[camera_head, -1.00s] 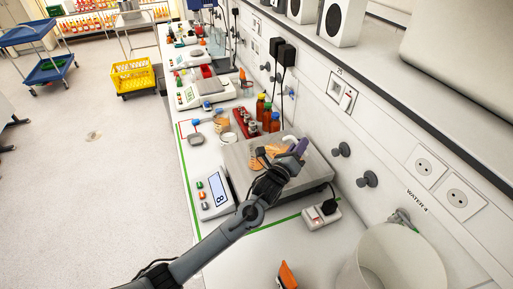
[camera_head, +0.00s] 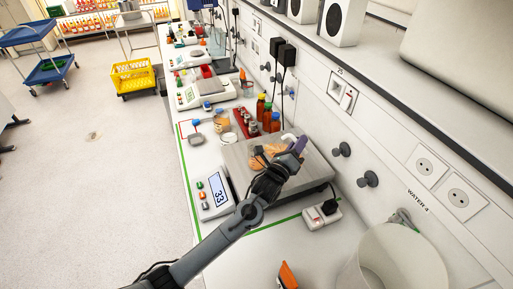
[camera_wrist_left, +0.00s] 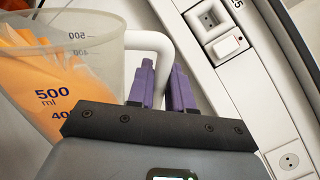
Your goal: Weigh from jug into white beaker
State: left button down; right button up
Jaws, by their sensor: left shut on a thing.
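The scale display (camera_head: 217,190) seems to read 33. I cannot make out a white beaker apart from the jug. My right gripper is not in view.
Bottles with orange and yellow caps (camera_head: 267,115) and a red rack (camera_head: 245,122) stand behind the scale. A black-plugged socket block (camera_head: 320,216) lies in front, near a large white bin (camera_head: 400,262). The wall with sockets runs close on the right.

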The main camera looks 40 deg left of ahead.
pick_arm(q)
jog(key=shift+r, duration=0.2)
jog(key=shift+a+r+n, duration=0.2)
jog(key=shift+r+n, duration=0.05)
jog(key=shift+n, duration=0.15)
dwell(0.7)
jog(key=shift+r, duration=0.15)
dwell(0.5)
jog(key=shift+s+a+r+n, duration=0.1)
jog(key=shift+a+r+n, duration=0.1)
jog(key=shift+n, duration=0.2)
jog(key=shift+a+r+b, duration=0.15)
jog(key=shift+b, duration=0.15)
dwell(0.8)
jog(key=shift+a+r+n, duration=0.15)
jog(key=shift+r+n, duration=0.05)
jog(key=shift+n, duration=0.2)
dwell(0.5)
